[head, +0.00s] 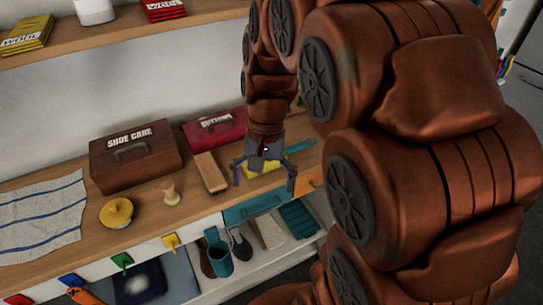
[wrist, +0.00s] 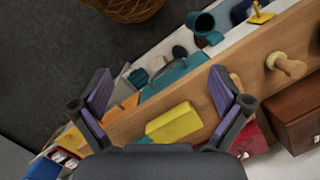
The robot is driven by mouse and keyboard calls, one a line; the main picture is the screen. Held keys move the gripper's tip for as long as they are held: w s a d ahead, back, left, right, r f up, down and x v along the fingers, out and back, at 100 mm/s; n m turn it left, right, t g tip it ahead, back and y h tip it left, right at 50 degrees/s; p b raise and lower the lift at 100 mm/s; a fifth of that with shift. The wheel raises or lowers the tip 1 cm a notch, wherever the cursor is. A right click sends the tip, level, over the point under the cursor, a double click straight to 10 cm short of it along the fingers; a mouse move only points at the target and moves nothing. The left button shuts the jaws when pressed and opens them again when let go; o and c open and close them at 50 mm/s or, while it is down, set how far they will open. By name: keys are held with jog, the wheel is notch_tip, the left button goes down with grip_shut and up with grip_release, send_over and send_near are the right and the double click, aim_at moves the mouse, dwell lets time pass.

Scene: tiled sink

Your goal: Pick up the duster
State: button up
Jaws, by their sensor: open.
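A yellow block-like thing (wrist: 175,123), which may be the duster, lies on the wooden counter in the wrist view. It sits between and below my open fingers, nearer the palm side of the picture. In the head view the yellow thing (head: 252,172) shows partly under my gripper (head: 264,186), which hides much of it. My gripper (wrist: 159,72) is open and empty, its two fingers spread wide above the counter's front edge. I cannot tell whether either finger touches anything.
A wooden brush (head: 210,173) lies left of my gripper. A brown shoe care box (head: 135,155), a red box (head: 216,128), a small wooden knob-like item (head: 171,194) and a round yellow item (head: 117,212) stand on the counter (head: 70,258). A teal drawer (head: 250,207) is below.

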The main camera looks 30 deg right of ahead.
jog(key=w+d+f+m+y, duration=0.1)
jog(key=w+d+m, duration=0.2)
jog(key=w+d, duration=0.2)
jog(key=w+d+f+m+t+y, duration=0.1)
jog(key=w+d+f+m, duration=0.1)
jog(key=w+d+m, duration=0.2)
jog(key=w+d+f+m+t, duration=0.1)
jog(key=w+d+f+m, duration=0.1)
jog(key=w+d+m, duration=0.2)
jog(key=shift+w+d+y, duration=0.15)
jog(key=shift+w+d, duration=0.45)
jog(key=shift+d, duration=0.45)
jog(key=shift+w+d+y, duration=0.1)
jog(key=shift+w+d, duration=0.5)
jog(key=shift+d, duration=0.45)
jog(key=shift+w+d+y, duration=0.15)
jog(key=shift+w+d, duration=0.45)
jog(key=shift+d, duration=0.45)
jog(key=shift+p+x, duration=1.35)
jog(key=shift+x, duration=2.5)
jog(key=shift+s, duration=0.1)
jog(key=c, duration=1.1)
